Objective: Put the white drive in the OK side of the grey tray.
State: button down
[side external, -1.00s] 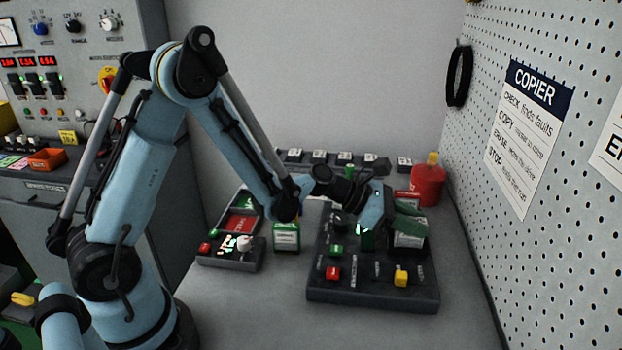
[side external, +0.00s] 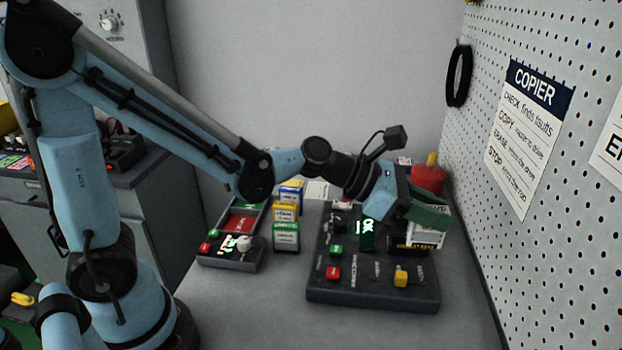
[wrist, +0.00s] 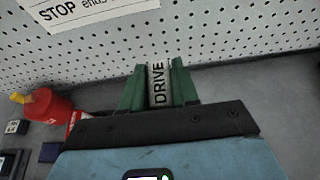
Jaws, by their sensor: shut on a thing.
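The white drive (side external: 426,238) is held between the green fingers of my gripper (side external: 428,214), above the right side of the dark copier (side external: 372,290). In the wrist view my gripper (wrist: 158,88) is shut on the drive (wrist: 158,84), whose edge reads DRIVE. I cannot tell from the side whether its lower end is fully clear of the copier.
Green, yellow and blue labelled drives (side external: 286,236) stand between tray and copier. A red bottle (side external: 428,176) stands behind my gripper, near the pegboard wall (side external: 540,230). The front table is clear.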

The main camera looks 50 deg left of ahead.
jog(key=s+a+r+n+t+y, duration=0.2)
jog(key=a+r+n+y, duration=0.1)
jog(key=a+r, duration=0.4)
jog(key=s+a+r+n+t+y, duration=0.1)
jog(key=s+a+r+n+y, duration=0.1)
jog(key=a+r, duration=0.6)
jog(key=w+d+f+m+g+h, duration=0.2)
jog(key=d+f+m+h, duration=0.3)
jog(key=d+f, duration=0.8)
jog(key=d+g, duration=0.1)
jog(key=d, duration=0.3)
jog(key=shift+f, duration=0.2)
jog(key=shift+w+a+f, duration=1.35)
jog(key=shift+a+f, duration=0.1)
jog(key=shift+f, duration=0.3)
jog(key=shift+w+a+f, duration=1.3)
jog(key=shift+a+f, duration=0.1)
jog(key=shift+f, duration=0.4)
jog(key=shift+w+a+f, duration=1.35)
jog(key=shift+a+f, duration=0.1)
jog(key=shift+f, duration=0.3)
jog(key=shift+f, duration=0.15)
